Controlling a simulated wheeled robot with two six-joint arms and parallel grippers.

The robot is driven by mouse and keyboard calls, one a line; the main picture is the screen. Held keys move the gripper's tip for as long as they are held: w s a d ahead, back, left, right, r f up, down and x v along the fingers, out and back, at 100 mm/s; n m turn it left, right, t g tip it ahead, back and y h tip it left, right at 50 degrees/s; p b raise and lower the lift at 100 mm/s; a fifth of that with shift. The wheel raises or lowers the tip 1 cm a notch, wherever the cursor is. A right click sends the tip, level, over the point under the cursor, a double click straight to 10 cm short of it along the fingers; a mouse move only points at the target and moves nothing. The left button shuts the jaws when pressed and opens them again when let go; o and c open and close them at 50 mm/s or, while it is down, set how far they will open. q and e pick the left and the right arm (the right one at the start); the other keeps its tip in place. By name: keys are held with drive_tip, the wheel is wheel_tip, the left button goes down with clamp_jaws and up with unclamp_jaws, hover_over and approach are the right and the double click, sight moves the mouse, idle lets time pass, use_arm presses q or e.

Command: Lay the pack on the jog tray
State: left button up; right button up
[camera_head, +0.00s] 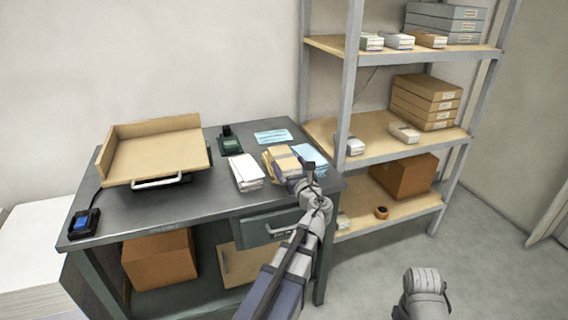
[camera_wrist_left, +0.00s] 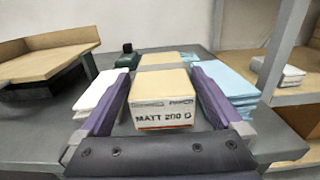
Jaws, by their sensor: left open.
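The pack (camera_head: 287,161) is a tan, box-shaped bundle near the right front part of the dark bench. In the left wrist view the pack (camera_wrist_left: 160,100) shows a label reading "MATT 200" on its near end. My left gripper (camera_head: 307,172) is open at the pack, and its two purple fingers (camera_wrist_left: 162,108) stand on either side of it. Contact with the fingers cannot be told. The jog tray (camera_head: 160,152) is a tilted wooden tray with raised back and left walls, at the bench's left. Its bare corner also shows in the left wrist view (camera_wrist_left: 45,62). My right gripper's fingers are not visible.
White sheets (camera_head: 245,170) lie left of the pack and blue sheets (camera_head: 312,158) right of it. A small dark green device (camera_head: 230,142) and a blue card (camera_head: 272,137) are behind. A shelf rack (camera_head: 345,110) stands right. Bare bench lies between tray and white sheets.

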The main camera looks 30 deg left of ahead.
sight(284, 156)
use_arm(q)
drive_tip(key=shift+x, duration=2.7)
drive_tip(key=shift+d, duration=0.1)
clamp_jaws()
wheel_tip(284, 156, up, 10)
drive_tip(key=p, duration=1)
